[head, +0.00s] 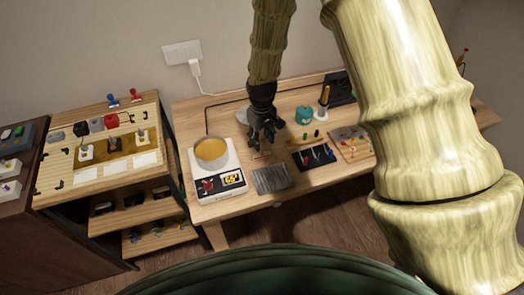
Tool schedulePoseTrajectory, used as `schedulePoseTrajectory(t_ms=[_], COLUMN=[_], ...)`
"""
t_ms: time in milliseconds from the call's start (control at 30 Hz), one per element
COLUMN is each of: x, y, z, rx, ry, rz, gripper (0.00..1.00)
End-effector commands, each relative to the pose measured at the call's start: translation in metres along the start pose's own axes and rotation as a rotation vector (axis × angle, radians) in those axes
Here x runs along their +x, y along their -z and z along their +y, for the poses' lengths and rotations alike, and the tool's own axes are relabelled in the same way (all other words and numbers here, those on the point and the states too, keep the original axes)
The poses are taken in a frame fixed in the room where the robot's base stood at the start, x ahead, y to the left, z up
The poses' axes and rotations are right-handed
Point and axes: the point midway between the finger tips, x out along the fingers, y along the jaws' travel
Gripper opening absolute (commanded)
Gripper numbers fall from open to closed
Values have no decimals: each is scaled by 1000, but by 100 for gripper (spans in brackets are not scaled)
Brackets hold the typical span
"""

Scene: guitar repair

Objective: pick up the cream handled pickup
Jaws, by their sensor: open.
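My gripper (263,143) is black and points down over the wooden workbench (218,120), between the pot and the dark mat. Its fingers are apart, and I see nothing held between them. A small pale, cream-coloured piece (262,155) shows just below the fingertips. It may be the cream handled pickup, but it is too small and too covered by the fingers to be sure. I cannot tell whether the fingers touch it.
A pot of amber liquid (211,151) sits on a white scale-like device (218,183) left of my gripper. A grey ribbed block (271,179) lies in front. A dark mat with tools (314,157) and a teal object (304,115) are at right. A wooden shelf unit (60,184) stands left.

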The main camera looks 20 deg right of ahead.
Motion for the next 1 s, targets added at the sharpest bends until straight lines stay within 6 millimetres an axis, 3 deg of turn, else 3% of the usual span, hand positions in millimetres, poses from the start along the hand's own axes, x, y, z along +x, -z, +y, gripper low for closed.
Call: schedulePoseTrajectory(t_ms=[200,533,767,1000], x=[16,20,19,19], y=[-1,-1,-1,-1], z=[0,0,0,0], rx=[0,0,0,0], ry=[0,0,0,0], rz=[-1,0,0,0], gripper=[41,41,0,0])
